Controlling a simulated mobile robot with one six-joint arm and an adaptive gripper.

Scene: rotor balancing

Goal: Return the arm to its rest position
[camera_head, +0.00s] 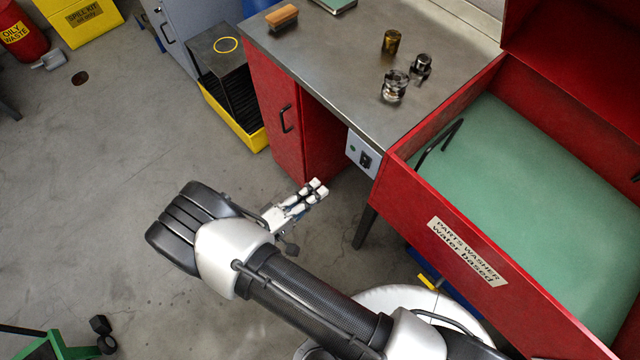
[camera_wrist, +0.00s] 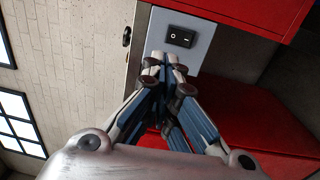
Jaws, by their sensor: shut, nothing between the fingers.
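My gripper (camera_head: 318,190) is shut and empty, in front of the red bench cabinet in the head view. It points towards the right, above the concrete floor. In the wrist view my gripper (camera_wrist: 164,60) has its fingertips together, with a switch panel (camera_wrist: 184,38) behind them. My arm is bent and reaches in from the bottom right of the head view. Nothing hangs from the fingers.
The red parts washer (camera_head: 470,250) stands at right. Open floor (camera_head: 90,200) lies to the left.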

